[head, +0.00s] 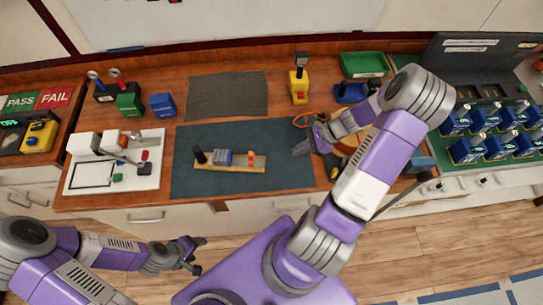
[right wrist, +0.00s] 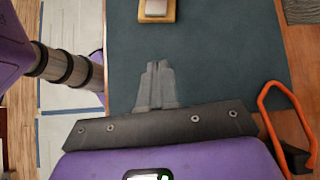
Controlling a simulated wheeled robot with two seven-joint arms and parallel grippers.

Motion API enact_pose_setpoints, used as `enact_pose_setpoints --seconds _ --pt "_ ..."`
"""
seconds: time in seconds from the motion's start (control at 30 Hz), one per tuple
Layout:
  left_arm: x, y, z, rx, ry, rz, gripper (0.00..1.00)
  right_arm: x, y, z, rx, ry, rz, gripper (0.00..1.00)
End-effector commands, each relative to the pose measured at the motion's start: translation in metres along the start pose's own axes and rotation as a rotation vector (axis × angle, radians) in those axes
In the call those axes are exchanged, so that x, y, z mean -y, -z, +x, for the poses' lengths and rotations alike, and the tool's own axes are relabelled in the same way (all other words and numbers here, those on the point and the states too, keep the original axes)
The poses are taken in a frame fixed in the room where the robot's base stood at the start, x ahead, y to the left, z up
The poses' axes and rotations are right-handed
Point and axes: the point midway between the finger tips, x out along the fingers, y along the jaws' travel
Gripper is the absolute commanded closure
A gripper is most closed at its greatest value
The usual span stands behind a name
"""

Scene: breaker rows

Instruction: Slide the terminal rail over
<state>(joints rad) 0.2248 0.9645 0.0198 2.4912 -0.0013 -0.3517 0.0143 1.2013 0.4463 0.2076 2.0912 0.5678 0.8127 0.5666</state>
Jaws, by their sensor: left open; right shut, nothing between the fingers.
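The terminal rail (head: 240,168) is a pale wooden strip lying on the dark blue-grey mat (head: 215,138). It carries a black knob (head: 199,155) at its left end, grey-blue blocks in the middle and an orange piece (head: 251,157) towards the right. One end of the rail (right wrist: 157,16) shows at the top of the right wrist view. My right gripper (head: 301,149) is shut and empty over the mat's right part, apart from the rail; its fingers (right wrist: 157,75) are together in the right wrist view. My left gripper (head: 201,255) is open and empty, in front of the bench.
A white board with small parts (head: 117,178) lies left of the mat. A yellow device (head: 299,84), green tray (head: 364,65) and blue bin (head: 350,94) stand behind. An orange loop (right wrist: 262,100) lies near my right gripper. The mat beside the rail is clear.

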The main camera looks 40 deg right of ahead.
Motion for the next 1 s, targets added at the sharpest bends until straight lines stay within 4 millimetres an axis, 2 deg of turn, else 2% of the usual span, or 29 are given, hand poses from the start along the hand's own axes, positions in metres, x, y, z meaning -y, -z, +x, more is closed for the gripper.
enact_pose_setpoints --seconds 0.03,0.2,0.3,0.4,0.63,1.0 --pt "0.001 0.000 0.002 0.000 0.000 0.000 0.37 -0.001 0.000 0.013 0.006 -0.005 0.000 1.00" --pt "0.002 0.000 0.004 0.000 0.000 0.000 0.37 -0.001 0.000 0.051 0.006 -0.006 0.000 1.00" --pt "0.002 0.001 0.006 -0.001 0.000 0.000 0.37 -0.001 -0.001 0.071 0.005 -0.004 0.000 1.00" --pt "0.001 0.001 0.004 -0.001 0.000 0.000 0.37 -0.001 -0.014 0.081 0.003 -0.003 -0.004 1.00" --pt "0.001 0.001 0.003 -0.001 0.000 0.000 0.37 0.000 -0.027 0.095 0.000 -0.001 -0.002 1.00" --pt "0.001 0.001 0.003 -0.001 0.000 0.000 0.37 0.000 -0.029 0.096 0.000 -0.001 -0.001 1.00"
